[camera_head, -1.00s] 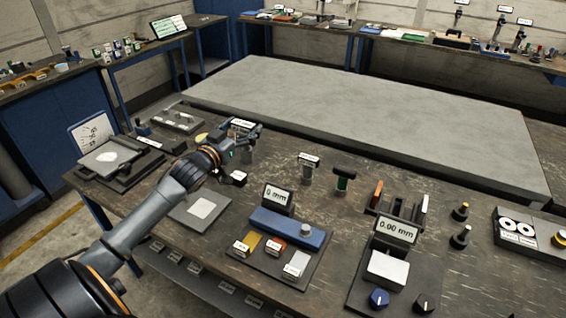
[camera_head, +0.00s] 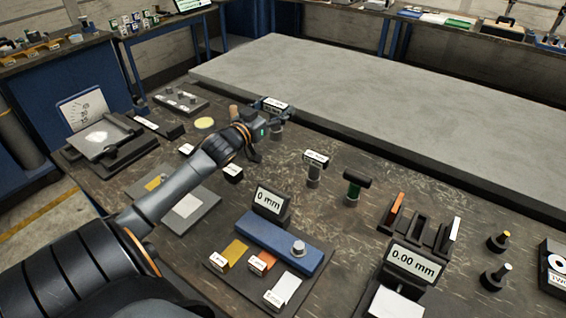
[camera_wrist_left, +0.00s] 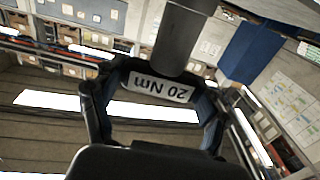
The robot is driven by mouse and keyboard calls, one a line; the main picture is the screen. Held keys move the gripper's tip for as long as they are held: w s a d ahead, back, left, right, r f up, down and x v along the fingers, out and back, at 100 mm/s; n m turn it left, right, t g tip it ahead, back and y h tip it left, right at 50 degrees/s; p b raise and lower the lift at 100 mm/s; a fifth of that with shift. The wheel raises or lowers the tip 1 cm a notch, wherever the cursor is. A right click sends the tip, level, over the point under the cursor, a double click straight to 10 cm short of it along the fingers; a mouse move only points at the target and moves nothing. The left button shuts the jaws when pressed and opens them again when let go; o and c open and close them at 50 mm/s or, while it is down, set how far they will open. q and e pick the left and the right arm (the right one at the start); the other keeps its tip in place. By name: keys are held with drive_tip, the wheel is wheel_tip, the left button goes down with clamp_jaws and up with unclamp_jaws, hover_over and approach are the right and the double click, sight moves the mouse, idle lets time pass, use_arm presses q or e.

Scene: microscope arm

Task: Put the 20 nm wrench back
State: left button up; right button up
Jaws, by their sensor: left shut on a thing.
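My left gripper (camera_head: 262,122) is shut on the 20 Nm wrench (camera_head: 276,104), near the back edge of the bench. In the left wrist view the wrench's dark handle (camera_wrist_left: 183,38) and its white "20 Nm" label (camera_wrist_left: 160,87), upside down, show between the fingers (camera_wrist_left: 155,110). A short grey post (camera_head: 277,131) shows just below the wrench; I cannot tell whether they touch. To its right stand a similar labelled T-shaped tool (camera_head: 316,160) on a grey post and a black-topped one with a green shaft (camera_head: 354,187). My right gripper is not in view.
A blue gauge block (camera_head: 270,238) with a "0 mm" display (camera_head: 270,202) stands in front of the arm. A "0.00 mm" display (camera_head: 414,262) and a slotted rack (camera_head: 420,228) are at right. A wide grey slab (camera_head: 380,120) lies clear beyond the bench.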

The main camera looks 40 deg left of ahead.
sight(272, 134)
use_arm(q)
drive_tip(key=shift+w+f+b, duration=0.1)
drive_tip(key=shift+f+b, duration=0.3)
drive_tip(key=shift+f, duration=0.3)
drive_tip(key=shift+w+f+b, duration=0.2)
drive_tip(key=shift+f+b, duration=0.2)
drive_tip(key=shift+f, duration=0.05)
drive_tip(key=shift+w+f+b, duration=0.2)
drive_tip(key=shift+f+b, duration=0.15)
drive_tip(key=shift+f, duration=0.1)
wheel_tip(272, 134, down, 5)
drive_tip(key=shift+a+r, duration=0.1)
wheel_tip(272, 134, down, 5)
drive_tip(key=o, duration=1.6)
drive_tip(key=shift+c, duration=0.2)
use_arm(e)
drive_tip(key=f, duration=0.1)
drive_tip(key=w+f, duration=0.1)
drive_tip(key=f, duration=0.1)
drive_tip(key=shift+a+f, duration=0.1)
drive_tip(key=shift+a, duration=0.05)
use_arm(q)
drive_tip(key=s, duration=0.7)
drive_tip(key=shift+s+d, duration=0.25)
drive_tip(key=shift+d, duration=0.2)
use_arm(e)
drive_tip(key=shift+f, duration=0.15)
